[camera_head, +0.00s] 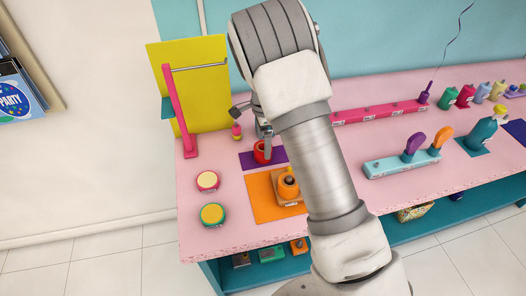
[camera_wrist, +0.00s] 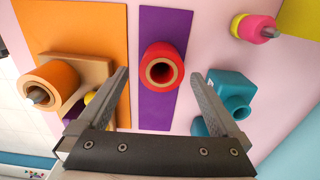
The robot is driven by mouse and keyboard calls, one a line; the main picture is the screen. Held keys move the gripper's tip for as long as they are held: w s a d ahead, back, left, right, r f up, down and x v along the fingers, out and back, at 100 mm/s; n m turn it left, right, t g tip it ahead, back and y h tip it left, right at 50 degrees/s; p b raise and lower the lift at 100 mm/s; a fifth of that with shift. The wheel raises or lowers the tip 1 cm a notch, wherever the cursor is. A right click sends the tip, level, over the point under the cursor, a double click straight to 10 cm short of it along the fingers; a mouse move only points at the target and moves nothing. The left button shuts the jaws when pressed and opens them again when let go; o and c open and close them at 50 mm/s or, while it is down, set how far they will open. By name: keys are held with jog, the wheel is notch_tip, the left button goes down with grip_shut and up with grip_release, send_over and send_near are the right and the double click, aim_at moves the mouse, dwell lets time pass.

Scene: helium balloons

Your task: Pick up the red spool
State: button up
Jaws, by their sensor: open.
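The red spool (camera_wrist: 162,66) stands upright on a purple mat (camera_wrist: 162,115) in the wrist view, its hollow end facing the camera. In the head view the red spool (camera_head: 262,152) is partly hidden by my gripper (camera_head: 265,132). In the wrist view my gripper (camera_wrist: 161,90) is open. Its two fingers are spread to the left and right of the spool, with gaps on both sides. Nothing is held between them.
An orange spool (camera_wrist: 58,85) on a wooden holder sits left on an orange mat (camera_wrist: 75,22). A teal object (camera_wrist: 230,92) stands close to the right finger. A pink bottle-like item (camera_wrist: 257,28) is at upper right. Two round tins (camera_head: 212,214) sit at the table's (camera_head: 195,245) near left.

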aim_at(263, 147)
notch_tip(263, 147, down, 3)
jog(key=shift+w+a+f, duration=0.1)
jog(key=shift+c, duration=0.3)
jog(key=c, duration=1.5)
jog(key=shift+r, duration=0.2)
jog(key=shift+r, duration=0.25)
jog(key=r, duration=0.3)
jog(key=shift+d+r, duration=0.25)
jog(key=shift+r, duration=0.15)
jog(key=s+d+r+b, duration=0.1)
jog(key=s+d+r, duration=0.4)
jog(key=d, duration=0.4)
jog(key=shift+s+d+r, duration=0.35)
jog(key=shift+s+r, duration=0.05)
jog(key=shift+r, duration=0.3)
